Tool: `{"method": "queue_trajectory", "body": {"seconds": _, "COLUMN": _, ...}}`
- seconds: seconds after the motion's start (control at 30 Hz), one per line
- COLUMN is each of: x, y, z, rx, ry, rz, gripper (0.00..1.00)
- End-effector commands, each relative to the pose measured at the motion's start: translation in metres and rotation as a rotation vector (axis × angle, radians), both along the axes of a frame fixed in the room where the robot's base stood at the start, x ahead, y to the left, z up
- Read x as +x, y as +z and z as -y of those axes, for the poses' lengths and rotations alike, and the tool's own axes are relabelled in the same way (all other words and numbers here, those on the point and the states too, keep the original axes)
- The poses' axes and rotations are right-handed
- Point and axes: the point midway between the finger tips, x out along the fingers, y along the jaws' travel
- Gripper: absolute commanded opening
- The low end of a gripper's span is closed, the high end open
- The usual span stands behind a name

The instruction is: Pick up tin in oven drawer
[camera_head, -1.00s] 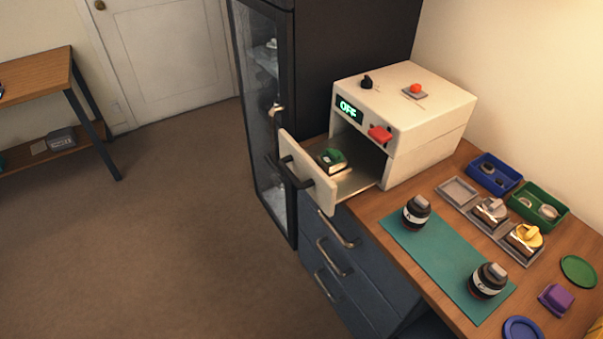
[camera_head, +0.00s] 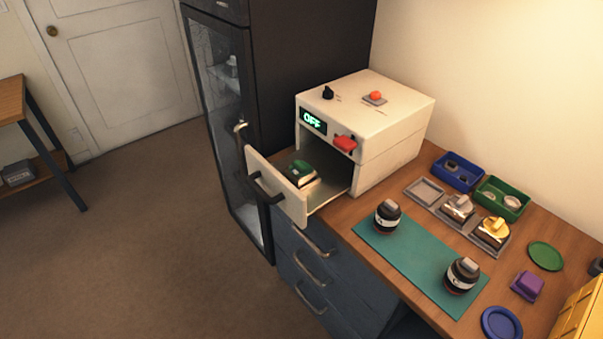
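The oven (camera_head: 385,124) is a cream box on the wooden worktop, with a green "OFF" display on its front. Its drawer (camera_head: 276,186) is pulled out toward the left, with a dark handle on the cream front panel. A small tin (camera_head: 302,174) with a green top and a pale lower part sits inside the open drawer, near the front panel. The panel hides part of its lower side. My gripper is not in view.
A teal mat (camera_head: 405,256) with two dark jars lies in front of the oven. Blue (camera_head: 472,183) and green (camera_head: 520,206) bins, grey trays and a purple block (camera_head: 528,286) fill the right side. A dark glass-door cabinet (camera_head: 226,120) stands close to the drawer's left. The floor is clear.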

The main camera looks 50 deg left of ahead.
Motion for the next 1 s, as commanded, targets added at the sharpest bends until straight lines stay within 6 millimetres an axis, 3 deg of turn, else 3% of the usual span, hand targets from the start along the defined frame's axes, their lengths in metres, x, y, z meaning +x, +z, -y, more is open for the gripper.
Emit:
{"method": "queue_trajectory", "body": {"seconds": 0.23, "x": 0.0, "y": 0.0, "z": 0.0, "rx": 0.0, "ry": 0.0, "rz": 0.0, "gripper": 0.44}}
{"method": "queue_trajectory", "body": {"seconds": 0.8, "x": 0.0, "y": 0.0, "z": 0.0, "rx": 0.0, "ry": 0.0, "rz": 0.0, "gripper": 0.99}}
{"method": "queue_trajectory", "body": {"seconds": 1.0, "x": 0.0, "y": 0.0, "z": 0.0, "rx": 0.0, "ry": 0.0, "rz": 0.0, "gripper": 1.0}}
